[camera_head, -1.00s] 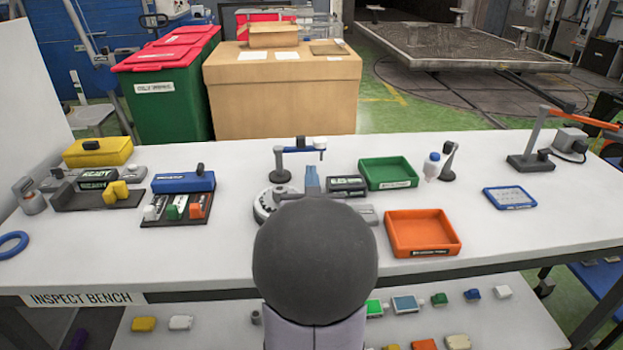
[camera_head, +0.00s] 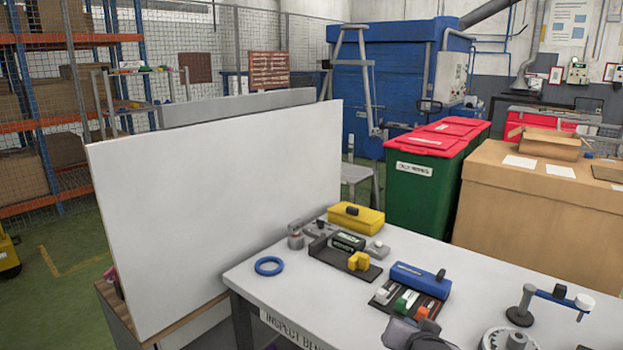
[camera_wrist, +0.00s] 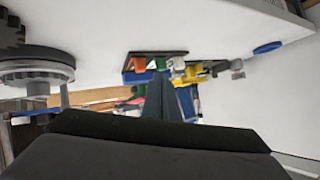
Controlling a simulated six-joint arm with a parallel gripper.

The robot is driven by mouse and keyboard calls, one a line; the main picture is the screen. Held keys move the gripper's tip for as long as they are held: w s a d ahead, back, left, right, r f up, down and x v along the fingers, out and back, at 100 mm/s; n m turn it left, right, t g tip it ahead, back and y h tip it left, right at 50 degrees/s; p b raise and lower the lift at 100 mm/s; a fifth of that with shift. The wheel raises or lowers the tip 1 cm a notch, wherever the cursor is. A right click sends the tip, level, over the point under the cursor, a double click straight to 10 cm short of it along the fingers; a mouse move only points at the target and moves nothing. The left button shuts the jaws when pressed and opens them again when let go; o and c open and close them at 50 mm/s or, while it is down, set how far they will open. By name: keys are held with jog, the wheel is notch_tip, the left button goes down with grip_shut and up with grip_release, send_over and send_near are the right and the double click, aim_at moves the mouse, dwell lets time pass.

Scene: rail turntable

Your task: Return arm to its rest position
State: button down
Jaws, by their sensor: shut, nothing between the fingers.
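My gripper (camera_wrist: 160,98) shows in the wrist view with its narrow blue-grey fingers together and nothing between them. In the head view a dark grey part of my arm shows at the bottom edge, in front of the block rack; the fingertips cannot be made out there. The white inspect bench (camera_head: 265,292) runs from the middle to the lower right. The round grey turntable (camera_head: 497,340) is cut off at the bottom edge; a round geared device also shows at the left of the wrist view (camera_wrist: 35,75).
On the bench are a blue ring (camera_head: 269,265), a yellow box (camera_head: 355,221), a dark tray (camera_head: 330,257) with yellow blocks, a blue box (camera_head: 420,279) by a rack of coloured blocks, and a blue-armed stand (camera_head: 521,312). A tall white panel (camera_head: 215,215) stands at the bench's left end.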

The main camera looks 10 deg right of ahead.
jog(key=shift+n+g+y, duration=0.6)
jog(key=shift+g+y, duration=0.2)
jog(key=shift+y, duration=0.1)
jog(key=a+f, duration=0.1)
jog(key=a, duration=0.1)
jog(key=s+a+f, duration=0.2)
jog(key=a, duration=0.1)
jog(key=shift+a+f+b, duration=0.2)
jog(key=shift+a+b, duration=0.1)
jog(key=s+a+f+n+g+y+b, duration=0.1)
jog(key=s+a+f+n+g+b, duration=0.3)
jog(key=s+f, duration=0.45)
jog(key=s+a+f+n+g+b, duration=0.2)
jog(key=s+f+g, duration=0.3)
jog(key=s+f, duration=0.35)
notch_tip(320, 180, up, 16)
jog(key=s+p, duration=0.2)
jog(key=p, duration=1.3)
jog(key=shift+s+f+g, duration=0.15)
jog(key=shift+f+g, duration=0.1)
jog(key=shift+g, duration=0.15)
